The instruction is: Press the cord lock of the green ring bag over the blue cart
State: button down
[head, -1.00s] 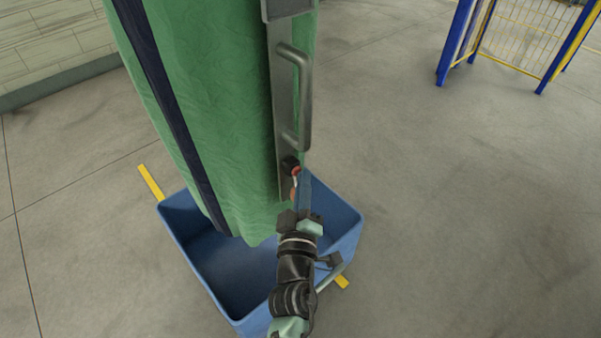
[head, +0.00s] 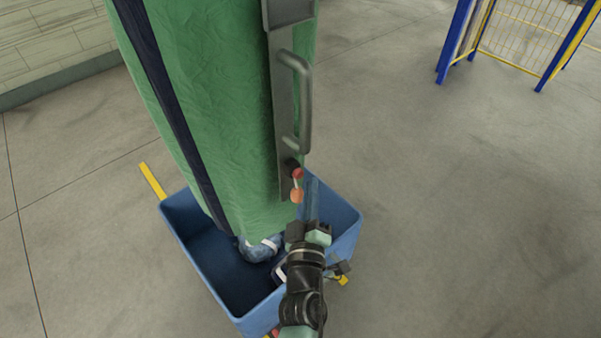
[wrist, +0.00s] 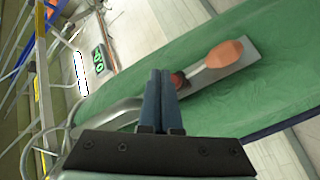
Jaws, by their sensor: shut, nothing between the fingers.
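The green bag (head: 215,110) hangs over the blue cart (head: 185,240), its lower end just inside the cart's opening. A grey plate with a bar handle (head: 306,100) runs down its right side. Near the plate's foot is the cord lock, dark with a red button (head: 297,173); an orange tab (head: 296,196) shows below it. In the wrist view the red button (wrist: 178,80) is partly behind the fingers, and the orange tab (wrist: 225,53) lies beyond. My gripper (head: 312,182) is shut and empty, just right of the lock; contact cannot be told.
A blue-grey bundle with a white band (head: 262,249) lies in the cart under the bag; another item beside it is partly hidden by my arm. A blue and yellow mesh frame (head: 525,40) stands at the back right. The floor to the right is clear.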

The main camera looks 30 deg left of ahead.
jog(key=shift+s+d+p, duration=0.25)
jog(key=shift+d+p, duration=0.3)
jog(key=shift+d, duration=0.2)
jog(key=shift+s+d+p, duration=0.3)
jog(key=shift+d+p, duration=0.2)
jog(key=shift+d, duration=0.2)
jog(key=shift+s+d+p, duration=0.25)
jog(key=shift+d+p, duration=0.3)
jog(key=shift+d, duration=0.2)
jog(key=w+d+r+m+t+h+p, duration=0.2)
jog(key=d+r+m, duration=0.1)
jog(key=r, duration=0.9)
jog(key=w+d+r+m+t+h+p, duration=0.1)
jog(key=w+d+r+m+t+h, duration=0.2)
jog(key=r, duration=0.9)
jog(key=w+d+r+m+t+h+p, duration=0.1)
jog(key=d+r+m+p, duration=0.2)
jog(key=r, duration=1)
jog(key=s+d+r+m+t+p, duration=0.1)
jog(key=s+r, duration=0.4)
jog(key=r, duration=0.5)
jog(key=s+d+r+m+t+h+p, duration=0.1)
jog(key=s+d+r+m, duration=0.1)
jog(key=s+r, duration=0.4)
jog(key=s+d+r+m+t+p, duration=0.1)
jog(key=s+r, duration=0.4)
jog(key=r, duration=0.9)
jog(key=shift+s+d+r+m+t+h+p, duration=0.35)
jog(key=shift+d+m+t, duration=0.25)
jog(key=shift+d+m, duration=0.2)
